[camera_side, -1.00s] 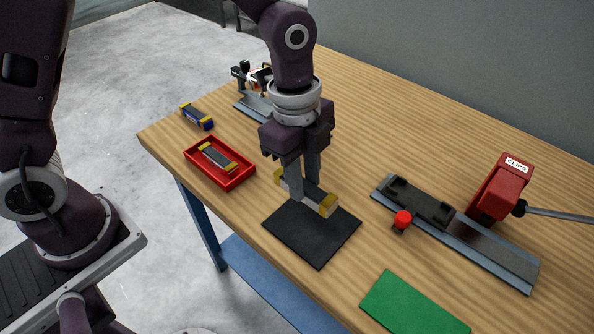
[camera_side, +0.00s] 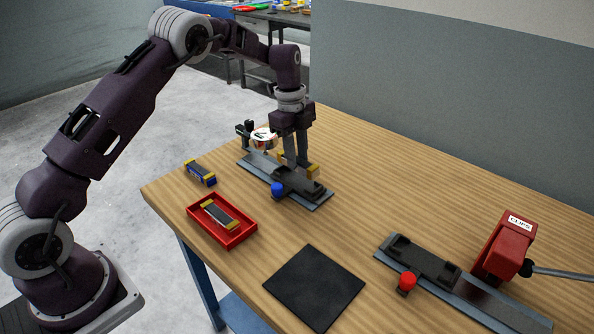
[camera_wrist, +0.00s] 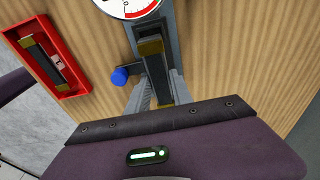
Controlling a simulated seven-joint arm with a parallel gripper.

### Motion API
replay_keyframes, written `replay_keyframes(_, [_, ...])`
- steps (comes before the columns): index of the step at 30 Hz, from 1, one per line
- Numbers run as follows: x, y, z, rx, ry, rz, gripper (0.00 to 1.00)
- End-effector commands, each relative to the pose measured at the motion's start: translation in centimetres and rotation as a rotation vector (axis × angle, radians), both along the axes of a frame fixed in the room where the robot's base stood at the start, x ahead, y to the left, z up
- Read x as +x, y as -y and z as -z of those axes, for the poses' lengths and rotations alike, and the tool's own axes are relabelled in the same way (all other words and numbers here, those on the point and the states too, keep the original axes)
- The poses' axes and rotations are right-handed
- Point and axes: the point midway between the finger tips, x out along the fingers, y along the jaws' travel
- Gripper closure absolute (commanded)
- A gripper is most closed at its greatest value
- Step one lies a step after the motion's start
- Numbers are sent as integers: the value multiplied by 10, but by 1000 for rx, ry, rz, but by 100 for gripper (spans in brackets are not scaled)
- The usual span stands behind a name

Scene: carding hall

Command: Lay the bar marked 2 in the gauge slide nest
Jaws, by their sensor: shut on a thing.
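My gripper (camera_side: 296,164) is shut on a bar with yellow ends (camera_side: 313,172); its number cannot be read. In the wrist view the bar's yellow end (camera_wrist: 151,46) shows beyond my fingers (camera_wrist: 159,92). The bar is right over the dark nest (camera_side: 298,184) on the gauge slide (camera_side: 259,170), roughly lined up with it. It looks a little above the nest; I cannot tell if they touch. The slide has a blue knob (camera_side: 278,190) and a dial gauge (camera_side: 264,137), whose face also shows in the wrist view (camera_wrist: 128,6).
A red tray (camera_side: 235,241) holds another yellow-ended bar (camera_side: 219,214). A blue-and-yellow bar (camera_side: 200,173) lies behind it. The black mat (camera_side: 314,287) is bare. A second slide (camera_side: 478,299) with a red knob (camera_side: 407,281) and a red CLIPS unit (camera_side: 503,246) stands at the right.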

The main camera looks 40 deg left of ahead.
Motion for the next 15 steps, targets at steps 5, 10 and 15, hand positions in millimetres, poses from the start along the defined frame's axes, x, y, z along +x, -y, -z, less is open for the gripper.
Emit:
replay_keyframes(5, [-1,0,35,1,-2,-1,100])
replay_keyframes(10, [0,0,40,1,0,-1,100])
replay_keyframes(15, [0,0,41,1,0,-1,100])
